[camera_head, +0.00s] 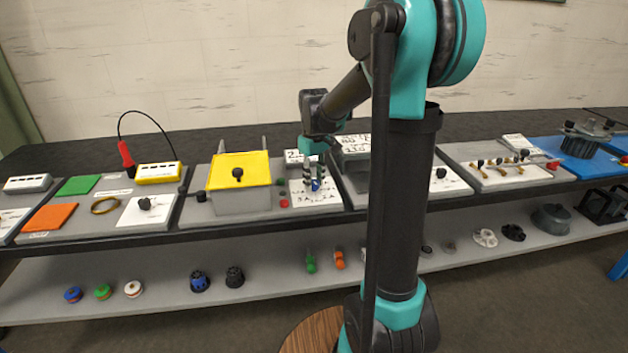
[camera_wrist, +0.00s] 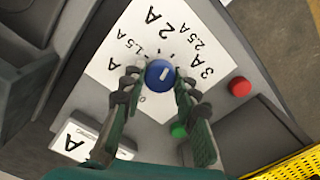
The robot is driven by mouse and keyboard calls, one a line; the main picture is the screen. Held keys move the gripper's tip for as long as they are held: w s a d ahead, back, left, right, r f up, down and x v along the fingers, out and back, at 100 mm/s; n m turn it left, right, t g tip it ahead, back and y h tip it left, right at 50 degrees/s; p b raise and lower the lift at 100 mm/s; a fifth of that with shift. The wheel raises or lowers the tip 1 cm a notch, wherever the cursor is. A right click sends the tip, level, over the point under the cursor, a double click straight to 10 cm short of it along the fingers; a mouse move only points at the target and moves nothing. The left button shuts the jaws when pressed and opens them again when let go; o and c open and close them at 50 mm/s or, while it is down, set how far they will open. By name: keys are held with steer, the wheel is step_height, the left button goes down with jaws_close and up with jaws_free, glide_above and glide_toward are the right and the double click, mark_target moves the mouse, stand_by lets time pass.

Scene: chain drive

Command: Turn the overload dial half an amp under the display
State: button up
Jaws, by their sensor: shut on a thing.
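The overload dial is a blue round knob (camera_wrist: 160,73) with a short white mark on its top. It sits on a white scale plate (camera_wrist: 112,68) printed with amp values, among them 1.5 A, 2 A, 2.5 A and 3 A. Which value the mark points to is unclear. My gripper (camera_wrist: 159,80) is shut on the dial, one finger on each side. In the head view the dial (camera_head: 316,186) shows between my fingers. A white display card (camera_head: 293,156) stands behind it, partly hidden by my gripper; its reading is not legible.
A red button (camera_wrist: 240,86) and a green button (camera_wrist: 178,131) lie close to the dial. A grey box with a yellow lid (camera_head: 239,170) stands left of it. Other panels crowd the bench on both sides. A lower shelf (camera_head: 270,285) holds small parts.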

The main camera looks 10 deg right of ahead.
mark_target(314, 182)
steer(key=n, duration=0.5)
steer(key=shift+n, duration=0.4)
stand_by(0.3)
steer(key=o, duration=1.2)
steer(key=shift+c, duration=0.2)
steer(key=shift+r, duration=0.1)
step_height(314, 182, up, 12)
